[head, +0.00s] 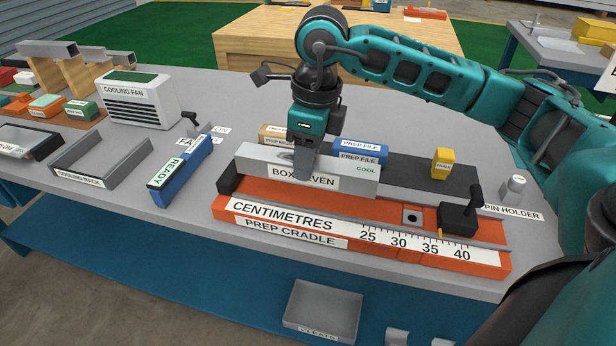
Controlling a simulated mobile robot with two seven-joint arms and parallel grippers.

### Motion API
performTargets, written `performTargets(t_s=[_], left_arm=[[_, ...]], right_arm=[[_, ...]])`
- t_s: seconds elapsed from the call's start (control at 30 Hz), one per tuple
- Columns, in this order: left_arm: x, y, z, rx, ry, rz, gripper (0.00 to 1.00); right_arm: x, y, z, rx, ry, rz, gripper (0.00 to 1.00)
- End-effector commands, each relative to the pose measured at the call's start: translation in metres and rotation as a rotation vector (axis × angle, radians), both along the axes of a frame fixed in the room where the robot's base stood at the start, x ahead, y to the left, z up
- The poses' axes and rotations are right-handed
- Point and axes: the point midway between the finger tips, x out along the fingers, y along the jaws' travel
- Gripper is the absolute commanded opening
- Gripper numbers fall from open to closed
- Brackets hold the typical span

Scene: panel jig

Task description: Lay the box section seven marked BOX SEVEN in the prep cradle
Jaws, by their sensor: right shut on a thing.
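The box section seven (345,182) is a grey bar labelled BOX SEVEN, with COOL near its right end. The orange prep cradle (300,222) has a CENTIMETRES scale along its front, a black stop at its left end and a black clamp (458,218) toward its right. My right gripper (302,172) points down and is shut on the bar near its middle. The bar is over the left part of the cradle, lengthwise along it; I cannot tell whether it rests on the cradle bed. My left gripper is not in view.
Behind the cradle are blue prep files (362,150) and a yellow block (442,163). A pin holder (515,186) stands at right. A blue READY block (180,172), a cooling rack (100,165) and a cooling fan (138,98) stand at left. A grey tray (322,310) is below the bench.

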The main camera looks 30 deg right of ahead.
Motion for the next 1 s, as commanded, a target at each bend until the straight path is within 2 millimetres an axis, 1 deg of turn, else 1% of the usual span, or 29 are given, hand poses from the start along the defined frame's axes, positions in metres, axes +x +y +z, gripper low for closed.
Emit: performTargets(t_s=[0.13, 0.33, 0.4, 0.6, 0.73, 0.77, 1.0], left_arm=[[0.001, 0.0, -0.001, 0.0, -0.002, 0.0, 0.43], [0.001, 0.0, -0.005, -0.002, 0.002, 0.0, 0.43], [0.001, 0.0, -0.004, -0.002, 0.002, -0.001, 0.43], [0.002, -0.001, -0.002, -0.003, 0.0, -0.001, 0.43], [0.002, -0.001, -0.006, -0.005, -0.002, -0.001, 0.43], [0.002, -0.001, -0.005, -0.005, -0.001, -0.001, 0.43], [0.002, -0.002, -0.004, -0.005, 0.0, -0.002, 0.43]], right_arm=[[0.0, 0.0, -0.012, 0.0, 0.001, 0.0, 0.0], [0.0, 0.0, -0.042, 0.001, 0.001, 0.0, 0.0], [0.0, 0.0, -0.045, 0.0, 0.0, 0.0, 0.0], [0.0, 0.0, -0.044, 0.001, -0.001, 0.0, 0.0], [0.0, 0.0, -0.048, 0.001, -0.001, 0.0, 0.0], [0.0, 0.0, -0.048, 0.0, 0.0, 0.0, 0.44], [0.0, 0.0, -0.047, 0.0, 0.001, 0.0, 0.67]])
